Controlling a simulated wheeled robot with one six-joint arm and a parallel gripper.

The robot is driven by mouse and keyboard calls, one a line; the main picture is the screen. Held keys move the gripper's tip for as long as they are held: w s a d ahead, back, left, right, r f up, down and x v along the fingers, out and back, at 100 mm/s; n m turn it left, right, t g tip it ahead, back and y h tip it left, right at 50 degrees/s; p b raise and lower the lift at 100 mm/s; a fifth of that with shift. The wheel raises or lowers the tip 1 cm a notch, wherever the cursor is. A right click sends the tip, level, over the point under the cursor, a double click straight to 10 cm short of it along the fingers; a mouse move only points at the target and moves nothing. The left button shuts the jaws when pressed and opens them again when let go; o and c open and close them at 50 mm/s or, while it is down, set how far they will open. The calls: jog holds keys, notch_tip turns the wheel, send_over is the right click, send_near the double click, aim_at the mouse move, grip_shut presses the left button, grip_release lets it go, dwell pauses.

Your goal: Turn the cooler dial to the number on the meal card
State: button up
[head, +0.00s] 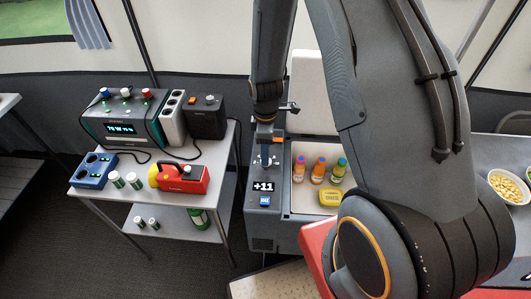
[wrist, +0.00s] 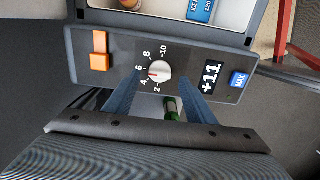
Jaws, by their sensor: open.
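The cooler (head: 290,226) stands in the middle with its lid raised. In the wrist view its front panel carries a white dial (wrist: 159,71) ringed by the numbers 2 to 10. The dial's red mark points left, roughly between 4 and 6. A display (wrist: 211,76) reads +11; it also shows in the head view (head: 263,187). My gripper (wrist: 160,82) is open, its two blue fingers on either side of the dial. I cannot tell whether they touch it. In the head view my gripper (head: 265,158) hides the dial. I see no meal card.
An orange switch (wrist: 99,50) and a blue MAX button (wrist: 239,79) flank the dial. A side table (head: 130,199) at left holds a power station (head: 122,122) and a red-yellow lantern (head: 180,178).

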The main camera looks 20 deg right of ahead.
jog(key=shift+f, duration=1.1)
jog(key=c, duration=1)
jog(key=shift+c, duration=0.2)
